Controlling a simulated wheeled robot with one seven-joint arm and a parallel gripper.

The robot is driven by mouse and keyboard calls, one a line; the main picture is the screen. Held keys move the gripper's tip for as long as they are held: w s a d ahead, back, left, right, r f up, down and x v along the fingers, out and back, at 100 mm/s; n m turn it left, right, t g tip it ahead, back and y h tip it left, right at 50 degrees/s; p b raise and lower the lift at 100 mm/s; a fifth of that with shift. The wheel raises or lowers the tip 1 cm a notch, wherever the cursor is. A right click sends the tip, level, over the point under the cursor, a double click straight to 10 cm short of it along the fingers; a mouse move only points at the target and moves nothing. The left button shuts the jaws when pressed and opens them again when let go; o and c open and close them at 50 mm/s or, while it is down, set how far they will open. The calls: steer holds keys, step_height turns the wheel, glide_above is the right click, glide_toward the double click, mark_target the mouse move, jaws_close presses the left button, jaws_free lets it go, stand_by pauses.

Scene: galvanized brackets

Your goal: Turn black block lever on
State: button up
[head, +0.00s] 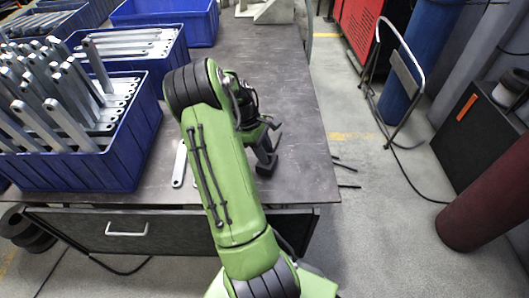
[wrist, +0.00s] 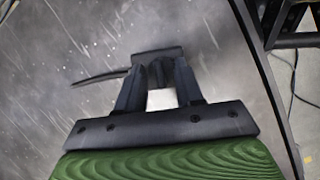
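A black block (head: 266,164) stands on the dark table, close to its right side, partly hidden behind my gripper (head: 270,132). In the wrist view the block (wrist: 172,51) is just beyond the fingertips, with a thin dark curved bar (wrist: 97,77) reaching left from it; I cannot tell for sure that this bar is its lever. My gripper's two black fingers (wrist: 160,72) are apart. A dark rounded part and a small white patch show between them. Whether the fingers touch the block is unclear.
Blue crates (head: 82,181) of galvanized brackets fill the table's left side. A loose flat bracket (head: 180,164) lies left of my arm. The table's right edge is close by. A red cylinder (head: 490,200) and a hand truck (head: 408,75) stand on the floor at right.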

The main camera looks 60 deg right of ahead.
steer(key=shift+c, duration=0.3)
jaws_close()
steer(key=shift+r+p, duration=0.15)
steer(key=shift+p, duration=0.15)
steer(key=m+y+p, duration=0.1)
steer(key=m+p, duration=0.1)
steer(key=m, duration=0.1)
steer(key=shift+d, duration=0.1)
steer(key=m+y+p, duration=0.1)
steer(key=m, duration=0.1)
steer(key=m+t+y+p, duration=0.1)
steer(key=m, duration=0.2)
steer(key=shift+s+d, duration=0.1)
steer(key=shift+d, duration=0.05)
steer(key=m+t+y+p, duration=0.1)
steer(key=m+p, duration=0.1)
steer(key=m, duration=0.3)
steer(key=shift+s+d, duration=0.1)
steer(key=m+t+y+p, duration=0.1)
steer(key=m+t, duration=0.1)
steer(key=m, duration=0.2)
steer(key=shift+s+m, duration=0.1)
steer(key=shift+m, duration=0.3)
